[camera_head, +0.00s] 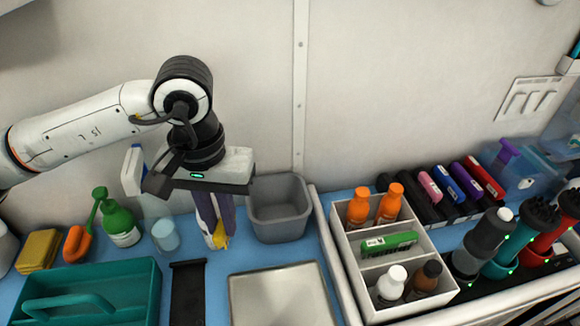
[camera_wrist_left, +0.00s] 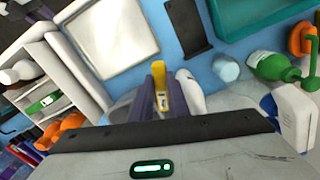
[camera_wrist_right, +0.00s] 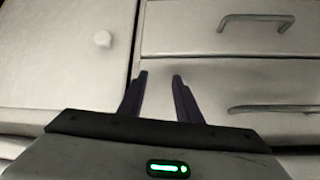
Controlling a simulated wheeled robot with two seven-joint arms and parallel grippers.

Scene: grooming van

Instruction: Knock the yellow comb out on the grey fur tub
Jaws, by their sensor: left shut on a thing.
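The yellow comb (camera_head: 220,239) is between the fingers of my left gripper (camera_head: 214,230), which is shut on it and points down. The comb also shows in the left wrist view (camera_wrist_left: 161,92), its yellow end sticking out past the purple fingers. The grey fur tub (camera_head: 280,211) stands on the blue counter just right of the gripper, by the wall. The comb is apart from the tub, left of its rim. In the left wrist view the tub is mostly hidden behind the gripper. My right gripper (camera_wrist_right: 160,82) is open and empty in front of drawers.
A white divided caddy (camera_head: 345,246) with bottles stands right of the tub. A pale tray (camera_head: 282,296) lies in front, with a black strip (camera_head: 188,292) and a teal tote (camera_head: 90,292) to the left. A clear cup (camera_head: 165,236) and green bottle (camera_head: 120,224) stand left of the gripper.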

